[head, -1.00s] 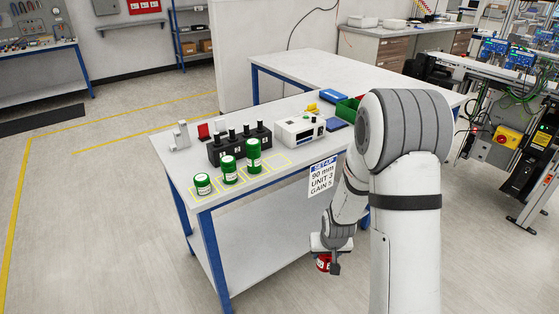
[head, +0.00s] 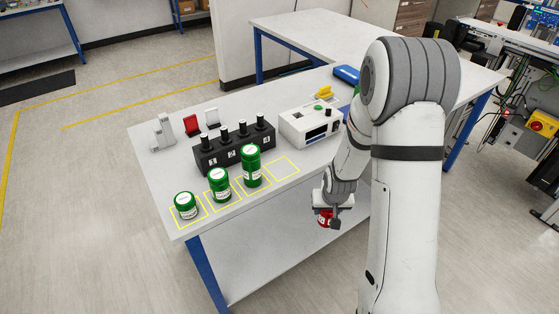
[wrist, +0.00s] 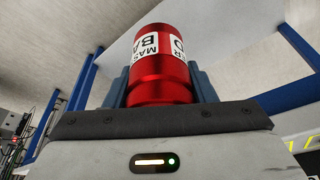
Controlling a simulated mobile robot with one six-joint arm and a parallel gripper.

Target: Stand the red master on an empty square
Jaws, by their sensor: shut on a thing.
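The red master (head: 325,219) is a red cylinder with a white label. It also shows large in the wrist view (wrist: 160,82), between the two fingers. My gripper (head: 328,215) is shut on it and holds it in front of the bench's near edge, right of the yellow squares. Several yellow outlined squares lie along the bench's front. Three hold green masters: a short one (head: 185,205), a middle one (head: 219,184) and a tall one (head: 251,166). The rightmost square (head: 285,168) is empty.
The bench top (head: 160,185) also bears a black block with several black knobs (head: 235,150) behind the green masters, and a white instrument (head: 309,124) behind the empty square. A red item (head: 192,125) and a grey stand (head: 163,131) stand at the back left.

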